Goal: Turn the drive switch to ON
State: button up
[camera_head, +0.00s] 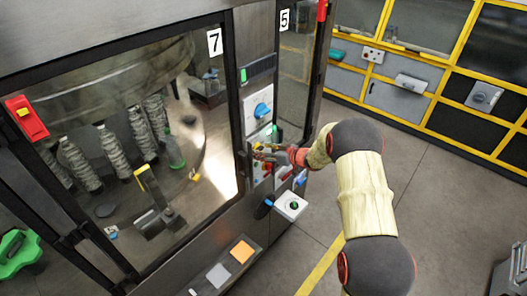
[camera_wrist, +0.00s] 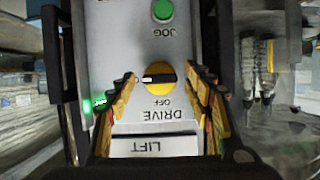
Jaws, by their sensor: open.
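The drive switch (camera_wrist: 161,88) is a round yellow knob on a grey panel in the wrist view. The panel's lettering is upside down there, with OFF and DRIVE below the knob. A black bar with a white end lies across the knob roughly level, the white end to the left. My gripper (camera_wrist: 149,73) is open, its two fingers on either side of the knob. I cannot tell whether they touch it. In the head view my gripper (camera_head: 266,152) is at the machine's front panel and hides the switch.
A green JOG button (camera_wrist: 163,11) sits above the knob and a LIFT label (camera_wrist: 155,146) below. A green light (camera_wrist: 88,106) glows at left. In the head view a blue knob (camera_head: 262,110) is above my gripper and a white box (camera_head: 291,206) below it.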

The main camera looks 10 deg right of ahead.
jog(key=v, duration=0.8)
dwell(0.4)
jog(key=shift+f, duration=0.1)
